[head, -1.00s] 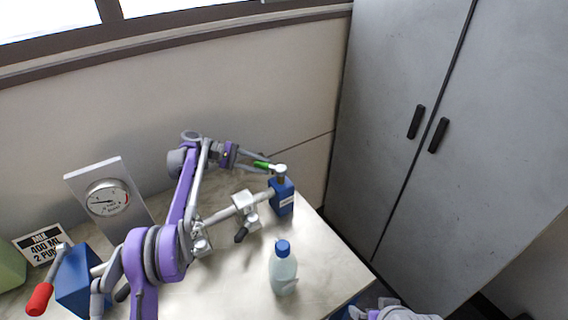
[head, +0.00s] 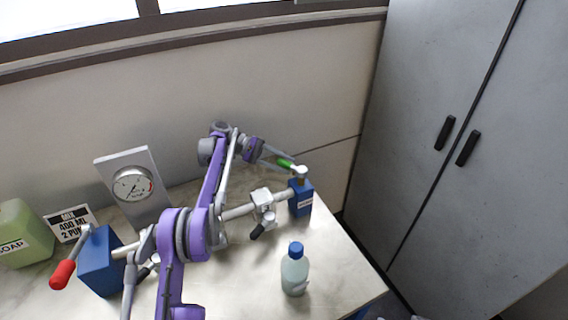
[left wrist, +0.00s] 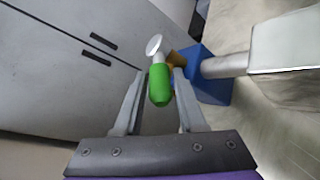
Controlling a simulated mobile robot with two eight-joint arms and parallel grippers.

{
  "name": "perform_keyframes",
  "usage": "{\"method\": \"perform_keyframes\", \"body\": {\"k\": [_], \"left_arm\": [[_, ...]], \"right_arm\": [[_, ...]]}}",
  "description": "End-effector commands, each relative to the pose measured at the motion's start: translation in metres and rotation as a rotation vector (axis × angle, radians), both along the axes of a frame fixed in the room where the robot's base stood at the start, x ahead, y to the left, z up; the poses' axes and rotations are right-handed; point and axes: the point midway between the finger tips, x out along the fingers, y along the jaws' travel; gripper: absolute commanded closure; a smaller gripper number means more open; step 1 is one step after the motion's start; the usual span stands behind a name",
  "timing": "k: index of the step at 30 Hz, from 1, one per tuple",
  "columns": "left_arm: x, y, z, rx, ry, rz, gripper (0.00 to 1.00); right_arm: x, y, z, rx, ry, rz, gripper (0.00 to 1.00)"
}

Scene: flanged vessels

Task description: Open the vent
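The vent appears to be the valve with a green handle (head: 285,163) and pale round knob on top of the right blue block (head: 300,198); nothing labels it as the vent. My left gripper (head: 283,161) is at this handle. In the left wrist view, the green handle (left wrist: 159,85) lies between the two fingers of the left gripper (left wrist: 158,82). The fingers are apart, with a visible gap on the left finger's side; the right finger is close to the handle, and contact is unclear. My right gripper is not in view.
A pipe (head: 238,212) with a dark-handled valve joins the right block to a left blue block (head: 100,262) with a red lever (head: 63,273). A gauge (head: 133,184), sign (head: 72,223), soap container (head: 22,236) and blue-capped bottle (head: 295,270) stand around. Grey cabinets (head: 440,120) are at right.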

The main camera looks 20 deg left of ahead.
Motion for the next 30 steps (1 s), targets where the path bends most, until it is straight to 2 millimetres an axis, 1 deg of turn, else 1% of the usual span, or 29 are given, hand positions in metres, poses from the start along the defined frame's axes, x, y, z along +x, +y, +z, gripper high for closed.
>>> {"method": "perform_keyframes", "body": {"k": [1, 3, 11, 14, 17, 24, 27, 30], "left_arm": [[0.0, 0.0, 0.0, 0.0, 0.0, 0.0, 0.49], [0.0, 0.0, 0.0, 0.0, 0.0, 0.0, 0.39], [0.0, 0.0, 0.0, -0.001, 0.001, 0.0, 0.39], [0.0, 0.0, 0.006, -0.001, 0.001, 0.0, 0.39], [0.0, 0.0, 0.02, -0.001, 0.001, 0.0, 0.39], [0.0, 0.0, 0.07, -0.002, -0.001, 0.0, 0.39], [0.0, 0.0, 0.085, -0.002, -0.001, 0.0, 0.39], [0.0, 0.0, 0.095, -0.001, 0.0, 0.001, 0.39]], "right_arm": [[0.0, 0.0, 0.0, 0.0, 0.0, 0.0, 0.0], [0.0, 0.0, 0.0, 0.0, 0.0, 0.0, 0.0], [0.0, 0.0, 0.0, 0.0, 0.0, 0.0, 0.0], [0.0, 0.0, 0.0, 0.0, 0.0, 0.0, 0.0], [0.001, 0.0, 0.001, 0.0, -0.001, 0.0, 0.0], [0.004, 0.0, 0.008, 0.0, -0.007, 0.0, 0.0], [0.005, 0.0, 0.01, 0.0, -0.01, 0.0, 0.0], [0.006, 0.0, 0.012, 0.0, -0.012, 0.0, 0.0]]}}
